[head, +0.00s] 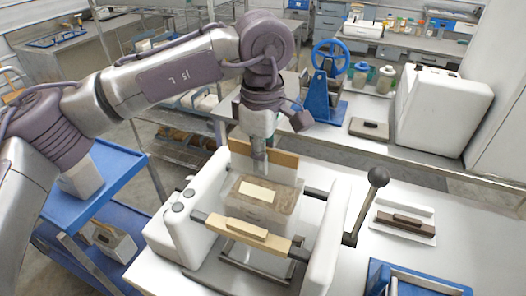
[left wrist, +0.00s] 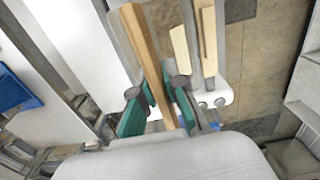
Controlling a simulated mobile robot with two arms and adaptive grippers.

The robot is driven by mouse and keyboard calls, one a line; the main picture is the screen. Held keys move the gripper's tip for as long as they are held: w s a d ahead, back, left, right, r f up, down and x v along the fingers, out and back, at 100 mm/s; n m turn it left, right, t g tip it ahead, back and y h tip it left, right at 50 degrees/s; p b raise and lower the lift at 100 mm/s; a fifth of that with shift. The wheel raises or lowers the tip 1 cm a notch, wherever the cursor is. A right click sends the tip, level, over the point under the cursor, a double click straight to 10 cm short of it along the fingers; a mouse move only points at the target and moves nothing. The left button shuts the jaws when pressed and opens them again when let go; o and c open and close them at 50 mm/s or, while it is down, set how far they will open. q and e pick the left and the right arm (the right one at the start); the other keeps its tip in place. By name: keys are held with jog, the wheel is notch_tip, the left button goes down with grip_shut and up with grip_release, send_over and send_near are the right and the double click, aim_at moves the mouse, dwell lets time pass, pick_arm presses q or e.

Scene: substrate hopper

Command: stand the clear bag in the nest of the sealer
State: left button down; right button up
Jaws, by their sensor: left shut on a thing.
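The clear bag (head: 283,197), with brownish contents and a cream label, is upright between the rear bar (head: 285,160) and front bar (head: 240,235) of the white sealer (head: 178,235). In the left wrist view the teal fingers of my left gripper (left wrist: 158,97) stand on either side of a tan bar, with the cream label (left wrist: 180,48) beyond. The bag's base is partly hidden by the front bar; I cannot tell whether it rests in the nest. My right gripper is not in view.
The sealer's black-knobbed lever (head: 378,177) stands at its right. A blue hand-wheel press (head: 325,85) and a white machine (head: 441,110) stand behind. A blue tray (head: 415,282) lies at front right. A blue cart (head: 95,180) stands at left.

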aim_at(263, 181)
pick_arm(q)
jog(key=shift+f+b, duration=1.65)
jog(key=shift+f, duration=1.35)
jog(key=shift+f+b, duration=1.6)
jog(key=shift+s, duration=0.2)
jog(key=shift+f+b, duration=0.45)
jog(key=shift+b, duration=0.3)
jog(key=c, duration=1.1)
grip_release()
jog(key=shift+s, duration=0.1)
jog(key=shift+c, duration=0.2)
